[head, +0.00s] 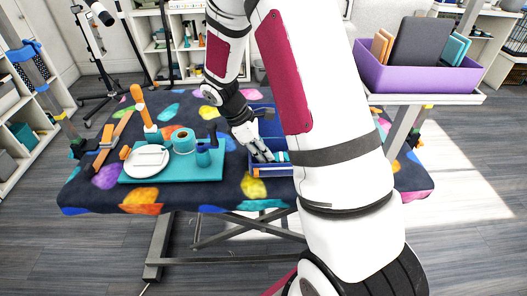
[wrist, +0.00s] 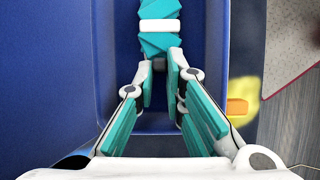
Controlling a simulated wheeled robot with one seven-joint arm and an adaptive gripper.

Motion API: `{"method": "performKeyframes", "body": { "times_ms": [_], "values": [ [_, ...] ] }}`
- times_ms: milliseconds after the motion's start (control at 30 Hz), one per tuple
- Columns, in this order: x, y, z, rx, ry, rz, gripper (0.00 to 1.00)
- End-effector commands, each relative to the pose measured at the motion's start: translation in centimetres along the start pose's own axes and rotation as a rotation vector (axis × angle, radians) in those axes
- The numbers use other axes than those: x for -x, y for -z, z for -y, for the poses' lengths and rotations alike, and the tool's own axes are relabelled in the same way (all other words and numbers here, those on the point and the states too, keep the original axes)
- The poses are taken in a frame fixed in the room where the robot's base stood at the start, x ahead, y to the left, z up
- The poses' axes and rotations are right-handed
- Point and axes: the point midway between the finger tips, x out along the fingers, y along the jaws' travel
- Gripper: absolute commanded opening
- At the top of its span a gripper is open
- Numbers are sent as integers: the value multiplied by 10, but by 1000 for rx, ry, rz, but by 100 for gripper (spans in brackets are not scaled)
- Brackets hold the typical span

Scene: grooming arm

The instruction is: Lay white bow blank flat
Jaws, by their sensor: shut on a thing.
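In the wrist view, a teal folded bow with a white band (wrist: 160,26) shows at the top middle, inside the blue box (wrist: 60,75). I take it for the bow blank. In the head view my gripper (head: 262,156) points down into the box (head: 272,172), next to teal pieces (head: 282,156). Exact finger contact is hard to see.
A purple bin (head: 420,79) stands on a raised shelf at right.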

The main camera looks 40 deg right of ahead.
Motion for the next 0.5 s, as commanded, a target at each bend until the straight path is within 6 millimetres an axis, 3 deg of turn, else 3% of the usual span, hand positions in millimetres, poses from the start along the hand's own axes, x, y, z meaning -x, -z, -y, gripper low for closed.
{"method": "performKeyframes", "body": {
  "times_ms": [67, 100, 200, 500],
  "values": [
    [-1, 0, 0, 0, 0, 0, 0],
    [-1, 0, 0, 0, 0, 0, 18],
    [-1, 0, 0, 0, 0, 0, 34],
    [0, 0, 0, 0, 0, 0, 34]
  ]
}}
